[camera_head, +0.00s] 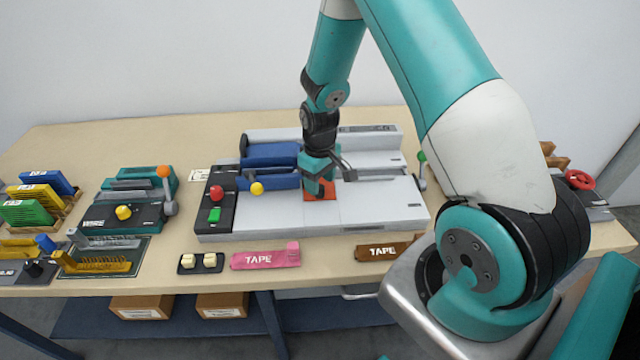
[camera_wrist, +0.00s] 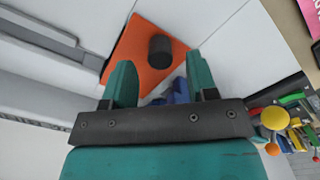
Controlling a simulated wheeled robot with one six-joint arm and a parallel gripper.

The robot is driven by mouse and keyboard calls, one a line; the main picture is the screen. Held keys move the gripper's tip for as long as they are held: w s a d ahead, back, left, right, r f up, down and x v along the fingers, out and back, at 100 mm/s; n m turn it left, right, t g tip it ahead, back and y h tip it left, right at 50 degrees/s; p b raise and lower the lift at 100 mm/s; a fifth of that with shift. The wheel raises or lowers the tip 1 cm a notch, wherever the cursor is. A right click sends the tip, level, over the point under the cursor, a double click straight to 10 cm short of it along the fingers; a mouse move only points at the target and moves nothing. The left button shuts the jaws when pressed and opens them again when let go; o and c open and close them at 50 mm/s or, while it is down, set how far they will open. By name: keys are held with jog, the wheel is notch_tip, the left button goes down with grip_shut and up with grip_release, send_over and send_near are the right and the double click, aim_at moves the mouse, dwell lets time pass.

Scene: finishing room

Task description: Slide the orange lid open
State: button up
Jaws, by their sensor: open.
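The orange lid (camera_head: 321,195) is a small flat plate on the light grey machine (camera_head: 375,210) in the middle of the bench. My gripper (camera_head: 319,188) is right above it and hides part of it. In the wrist view the orange lid (camera_wrist: 132,45) carries a short black knob (camera_wrist: 160,50). My gripper (camera_wrist: 161,75) is open, with its two teal fingers apart. The knob appears beyond and between the fingertips; I cannot tell whether it is between the fingers in depth. No contact shows.
The machine's black panel has a red button (camera_head: 216,193) and a green button (camera_head: 214,215). A yellow knob (camera_head: 257,188) and blue parts (camera_head: 272,154) are left of my gripper. A green-topped lever (camera_head: 422,158) stands right. Pink tape (camera_head: 266,258) lies in front.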

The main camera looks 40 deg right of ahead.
jog(key=shift+f, duration=1.4)
